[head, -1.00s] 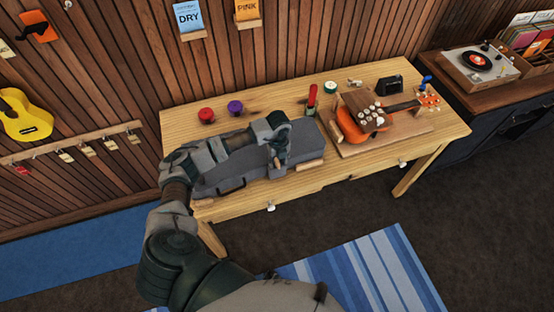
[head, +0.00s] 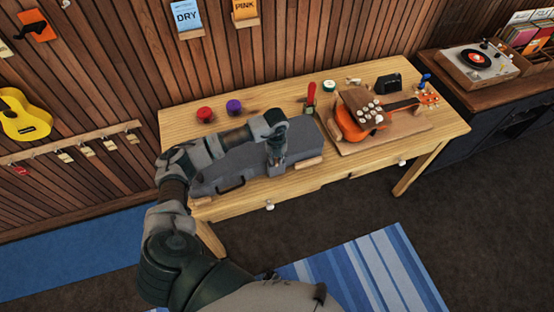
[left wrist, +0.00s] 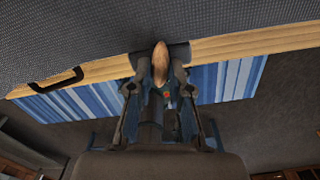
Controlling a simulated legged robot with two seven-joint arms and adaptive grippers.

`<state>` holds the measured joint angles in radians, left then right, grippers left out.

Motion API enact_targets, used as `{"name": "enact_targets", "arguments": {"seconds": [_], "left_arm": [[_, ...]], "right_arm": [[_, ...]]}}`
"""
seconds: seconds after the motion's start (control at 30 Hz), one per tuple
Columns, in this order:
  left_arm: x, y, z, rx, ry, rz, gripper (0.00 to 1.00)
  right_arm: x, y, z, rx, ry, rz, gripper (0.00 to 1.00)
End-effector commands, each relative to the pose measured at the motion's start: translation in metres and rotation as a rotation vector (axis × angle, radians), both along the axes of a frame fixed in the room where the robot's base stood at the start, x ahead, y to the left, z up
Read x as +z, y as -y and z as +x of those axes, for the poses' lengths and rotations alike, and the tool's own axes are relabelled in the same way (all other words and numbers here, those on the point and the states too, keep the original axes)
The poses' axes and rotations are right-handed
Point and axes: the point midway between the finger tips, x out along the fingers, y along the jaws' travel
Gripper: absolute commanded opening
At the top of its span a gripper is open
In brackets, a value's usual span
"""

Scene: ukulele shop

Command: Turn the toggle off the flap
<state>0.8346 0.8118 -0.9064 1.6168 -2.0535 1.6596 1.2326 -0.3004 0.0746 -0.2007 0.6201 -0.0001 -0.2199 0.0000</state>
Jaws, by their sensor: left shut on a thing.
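A grey ukulele case (head: 225,168) lies on the wooden bench, with its dark handle (left wrist: 56,80) on the front edge. A pale wooden toggle (left wrist: 160,62) stands at that edge in the left wrist view. Behind it is a dark grey flap (left wrist: 181,53), largely hidden by the toggle and the fingers. My left gripper (left wrist: 161,72) is shut on the toggle, one finger on each side. In the head view my left gripper (head: 277,161) points down at the front right part of the case and covers the toggle. My right gripper is not in view.
A red item (head: 205,114) and a purple one (head: 234,107) stand behind the case. A red-handled tool (head: 311,98) stands at its back right. An orange ukulele (head: 350,124) lies on a wooden board (head: 400,132) to the right. The bench front is clear.

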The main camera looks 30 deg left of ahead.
Motion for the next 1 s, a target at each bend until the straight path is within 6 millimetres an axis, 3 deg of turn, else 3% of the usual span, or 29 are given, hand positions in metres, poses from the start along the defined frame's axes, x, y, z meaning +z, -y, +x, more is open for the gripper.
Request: {"name": "enact_targets", "arguments": {"seconds": [0.63,1.0], "left_arm": [[-0.002,-0.001,0.002,-0.609,0.003,0.005,0.0],[-0.002,0.0,0.002,-0.957,0.003,0.004,0.0]], "right_arm": [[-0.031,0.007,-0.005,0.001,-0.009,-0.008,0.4],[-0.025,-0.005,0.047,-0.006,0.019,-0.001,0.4]]}}
